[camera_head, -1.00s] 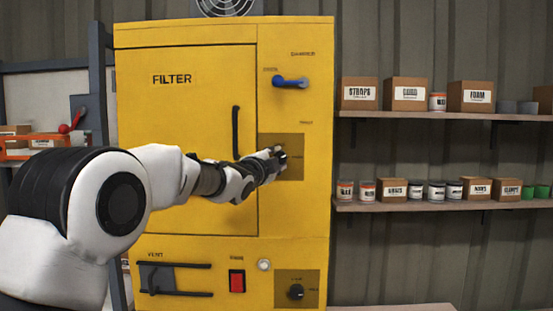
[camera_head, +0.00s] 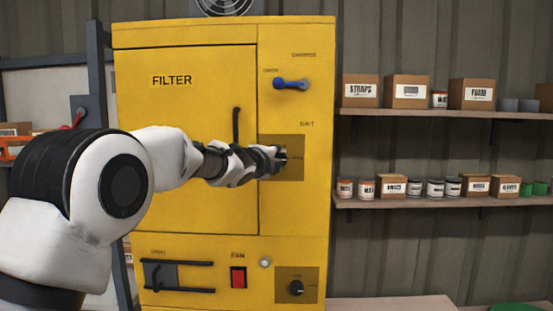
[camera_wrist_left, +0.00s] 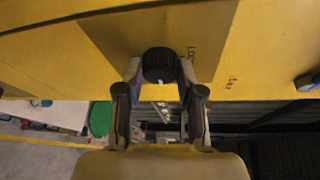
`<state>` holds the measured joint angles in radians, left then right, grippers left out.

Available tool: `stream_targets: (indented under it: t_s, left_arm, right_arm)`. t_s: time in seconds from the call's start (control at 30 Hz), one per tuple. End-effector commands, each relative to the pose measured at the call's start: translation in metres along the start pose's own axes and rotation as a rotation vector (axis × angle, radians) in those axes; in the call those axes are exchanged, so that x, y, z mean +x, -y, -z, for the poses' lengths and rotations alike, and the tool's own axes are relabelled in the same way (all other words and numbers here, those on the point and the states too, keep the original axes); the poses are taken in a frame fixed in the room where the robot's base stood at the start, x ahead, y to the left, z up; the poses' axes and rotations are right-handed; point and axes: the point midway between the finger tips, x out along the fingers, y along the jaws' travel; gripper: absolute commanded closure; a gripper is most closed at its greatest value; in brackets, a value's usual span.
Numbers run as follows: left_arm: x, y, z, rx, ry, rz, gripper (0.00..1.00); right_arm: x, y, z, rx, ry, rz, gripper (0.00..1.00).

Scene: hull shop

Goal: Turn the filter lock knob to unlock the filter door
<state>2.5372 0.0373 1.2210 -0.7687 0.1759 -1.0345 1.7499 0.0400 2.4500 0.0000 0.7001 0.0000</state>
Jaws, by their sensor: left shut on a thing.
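The yellow filter cabinet has a filter door (camera_head: 185,100) on its left, closed, with a black vertical handle (camera_head: 236,126). The black filter lock knob (camera_wrist_left: 159,64) sits on a darker square panel (camera_head: 294,172) right of the door. My left gripper (camera_head: 278,157) reaches this panel from the left and hides most of the knob in the head view. In the left wrist view, its two fingertips (camera_wrist_left: 160,76) are shut on the knob, one on each side. The knob's pointer direction cannot be made out. My right gripper is in neither view.
A blue handle (camera_head: 291,84) sits above the knob panel. A second black knob (camera_head: 296,288), a red switch (camera_head: 238,277) and a vent slide (camera_head: 160,275) are lower down. Shelves (camera_head: 440,202) with boxes and cans stand to the right.

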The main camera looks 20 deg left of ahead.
Motion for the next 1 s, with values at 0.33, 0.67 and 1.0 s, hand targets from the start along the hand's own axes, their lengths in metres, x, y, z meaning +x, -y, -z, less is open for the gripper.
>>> stream_targets:
  t_s: [0.33, 0.67, 1.0]
  left_arm:
    - [0.000, -0.001, 0.001, 0.002, 0.000, -0.002, 0.41]
    - [-0.001, 0.000, 0.000, 0.001, 0.000, 0.000, 0.37]
    - [-0.063, 0.000, 0.000, -0.002, 0.000, -0.001, 0.37]
  right_arm:
    - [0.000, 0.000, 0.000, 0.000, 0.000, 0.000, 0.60]
    - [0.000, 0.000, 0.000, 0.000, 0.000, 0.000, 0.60]
    - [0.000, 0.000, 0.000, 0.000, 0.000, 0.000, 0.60]
